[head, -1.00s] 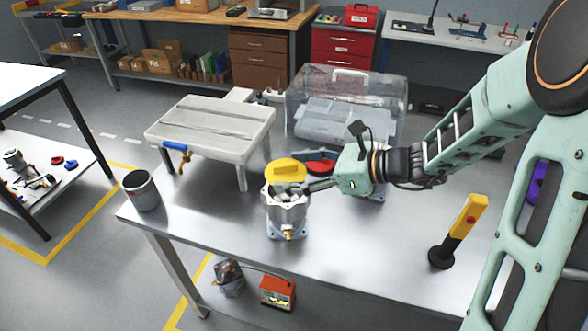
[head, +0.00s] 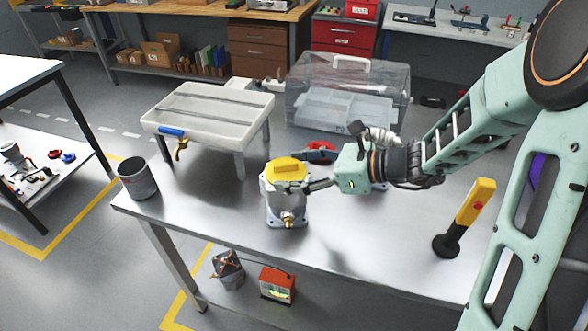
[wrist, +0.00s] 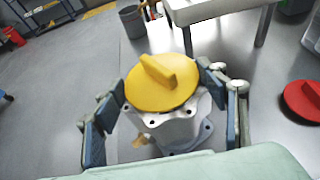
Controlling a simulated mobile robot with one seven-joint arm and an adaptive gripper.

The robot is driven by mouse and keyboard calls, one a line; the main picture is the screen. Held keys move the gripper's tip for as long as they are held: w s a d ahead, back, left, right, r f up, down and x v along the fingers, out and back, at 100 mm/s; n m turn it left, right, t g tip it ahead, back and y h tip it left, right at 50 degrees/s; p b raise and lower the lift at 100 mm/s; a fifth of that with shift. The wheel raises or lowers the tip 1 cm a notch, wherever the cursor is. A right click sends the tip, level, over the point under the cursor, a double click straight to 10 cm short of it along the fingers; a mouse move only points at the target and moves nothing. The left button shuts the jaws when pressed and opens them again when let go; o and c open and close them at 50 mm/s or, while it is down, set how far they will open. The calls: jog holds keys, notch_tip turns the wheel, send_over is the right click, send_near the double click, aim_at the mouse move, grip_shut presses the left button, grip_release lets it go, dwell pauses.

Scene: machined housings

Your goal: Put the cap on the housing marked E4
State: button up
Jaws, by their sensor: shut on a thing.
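The yellow disc cap (head: 286,170) with a raised bar handle is between the fingers of my gripper (head: 304,186). In the wrist view the fingers stand on both sides of the cap (wrist: 158,90), shut on it. The cap is over the top of a grey metal housing (head: 286,208), which has a brass fitting low on its front. The cap covers the housing's mouth; I cannot tell whether it is fully seated. The housing's bolt flange (wrist: 172,122) shows under the cap in the wrist view. No E4 marking is readable.
A red cap (head: 320,150) is behind my gripper, with its support mostly hidden. A white raised tray (head: 205,110), a clear case (head: 350,95), a grey cup (head: 138,178) and a yellow-black post (head: 466,218) stand on the metal table.

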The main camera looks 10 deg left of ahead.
jog(key=o, duration=1.1)
jog(key=shift+f, duration=0.2)
jog(key=shift+c, duration=0.2)
jog(key=shift+r, duration=0.1)
jog(key=v, duration=1.2)
